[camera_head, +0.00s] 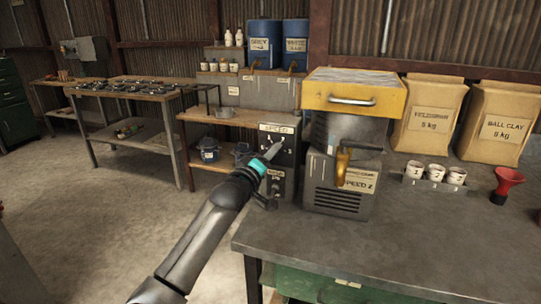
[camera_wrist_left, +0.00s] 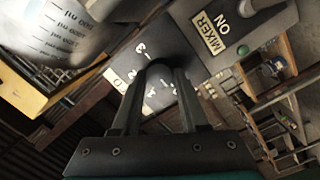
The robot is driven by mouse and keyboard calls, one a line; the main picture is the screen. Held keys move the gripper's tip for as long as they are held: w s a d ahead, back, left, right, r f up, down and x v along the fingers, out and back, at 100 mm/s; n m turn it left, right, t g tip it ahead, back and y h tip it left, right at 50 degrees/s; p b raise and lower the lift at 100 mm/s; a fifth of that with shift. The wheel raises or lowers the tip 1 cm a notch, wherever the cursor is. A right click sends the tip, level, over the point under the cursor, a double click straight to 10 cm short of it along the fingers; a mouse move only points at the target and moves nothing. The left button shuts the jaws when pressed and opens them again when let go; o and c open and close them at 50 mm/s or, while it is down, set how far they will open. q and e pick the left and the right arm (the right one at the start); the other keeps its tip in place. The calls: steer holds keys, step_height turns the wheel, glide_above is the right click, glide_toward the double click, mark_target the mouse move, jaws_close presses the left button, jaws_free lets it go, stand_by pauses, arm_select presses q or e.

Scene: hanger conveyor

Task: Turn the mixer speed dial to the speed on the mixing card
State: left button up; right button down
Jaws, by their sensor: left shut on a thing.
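The speed dial is on the dark control panel (camera_head: 291,152), under a pale label that seems to read SPEED. My left gripper (camera_head: 272,153) reaches up to the panel from the lower left and hides most of the dial. In the left wrist view the dark round dial (camera_wrist_left: 159,68) sits between the fingertips of my left gripper (camera_wrist_left: 158,82), which is shut on it. White numbers show around it, upside down and partly covered. I cannot read where the dial points. The mixing card (camera_head: 359,184) on the grey machine reads SPEED 2. My right gripper is out of view.
A MIXER ON label (camera_wrist_left: 213,35) is beside the dial. The grey machine with a yellow top drawer (camera_head: 353,97) stands right of the panel. Numbered white cups (camera_head: 434,174), a red funnel (camera_head: 507,184) and clay bags (camera_head: 429,117) are on the grey table.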

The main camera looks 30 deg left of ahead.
arm_select(q)
jaws_close()
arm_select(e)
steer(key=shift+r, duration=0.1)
